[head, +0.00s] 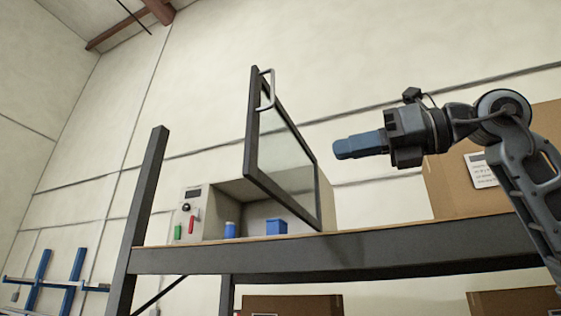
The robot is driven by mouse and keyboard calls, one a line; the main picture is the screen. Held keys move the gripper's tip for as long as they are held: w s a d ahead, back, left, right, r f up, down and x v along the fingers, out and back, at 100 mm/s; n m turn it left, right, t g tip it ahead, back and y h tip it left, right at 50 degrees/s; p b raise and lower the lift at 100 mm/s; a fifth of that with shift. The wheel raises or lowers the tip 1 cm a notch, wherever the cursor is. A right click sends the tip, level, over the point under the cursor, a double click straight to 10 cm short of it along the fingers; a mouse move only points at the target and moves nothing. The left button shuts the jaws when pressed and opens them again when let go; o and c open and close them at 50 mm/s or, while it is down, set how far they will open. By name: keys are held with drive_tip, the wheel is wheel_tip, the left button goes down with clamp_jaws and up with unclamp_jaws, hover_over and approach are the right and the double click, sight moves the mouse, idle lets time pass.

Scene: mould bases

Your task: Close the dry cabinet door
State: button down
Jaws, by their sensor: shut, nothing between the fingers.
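The dry cabinet (238,189) stands on a shelf, with a control panel (190,205) on its left side. Its glass door (287,150) has a dark frame and a light bar handle (267,90) near its upper left edge. The door stands open, swung out from the cabinet's right side. A blue cylinder (230,230) and a blue box (276,227) show at the cabinet's opening. My gripper (343,148) is shut and empty, to the right of the door, pointing left. It appears apart from the door, but the depth between them is hard to tell.
The dark shelf beam (400,247) runs below the cabinet, with an upright post (147,200) at left. A large cardboard box (450,185) stands on the shelf behind my arm. More boxes (290,305) sit below. The wall space above my gripper is clear.

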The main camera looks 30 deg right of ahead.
sight(256, 167)
drive_tip(key=p+x, duration=0.4)
drive_tip(key=x, duration=0.9)
drive_tip(key=shift+r, duration=0.1)
drive_tip(key=shift+w+a+p, duration=0.3)
drive_tip(key=shift+w+a, duration=0.05)
